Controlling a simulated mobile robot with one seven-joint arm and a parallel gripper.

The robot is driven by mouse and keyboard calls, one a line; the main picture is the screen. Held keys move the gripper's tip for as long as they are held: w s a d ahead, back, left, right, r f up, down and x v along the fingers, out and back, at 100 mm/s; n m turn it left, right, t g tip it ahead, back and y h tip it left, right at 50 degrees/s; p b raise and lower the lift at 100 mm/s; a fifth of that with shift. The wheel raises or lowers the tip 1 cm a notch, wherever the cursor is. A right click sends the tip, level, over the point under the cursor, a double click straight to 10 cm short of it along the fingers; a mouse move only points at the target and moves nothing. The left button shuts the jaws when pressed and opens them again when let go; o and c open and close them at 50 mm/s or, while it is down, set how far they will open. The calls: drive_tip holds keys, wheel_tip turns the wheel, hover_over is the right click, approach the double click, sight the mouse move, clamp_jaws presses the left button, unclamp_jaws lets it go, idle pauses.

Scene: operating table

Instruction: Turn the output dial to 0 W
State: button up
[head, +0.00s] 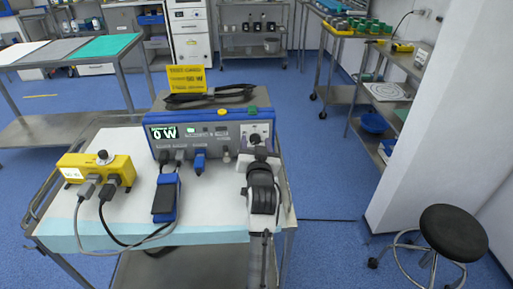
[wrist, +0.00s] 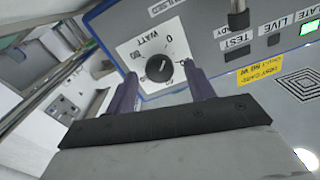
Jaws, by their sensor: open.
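My gripper (wrist: 160,69) is open and empty at the panel, with one purple finger on each side of the dial in the picture. I cannot tell whether either finger touches it. It also shows in the head view (head: 260,152).
A yellow box (head: 96,170) with plugged cables and a blue-and-black pedal (head: 166,197) stand on the cart left of my arm. A black stool (head: 453,231) stands at right.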

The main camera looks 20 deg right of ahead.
drive_tip(key=b+v, duration=0.2)
drive_tip(key=v, duration=1.1)
drive_tip(key=shift+s, duration=0.35)
drive_tip(key=shift+a, duration=0.1)
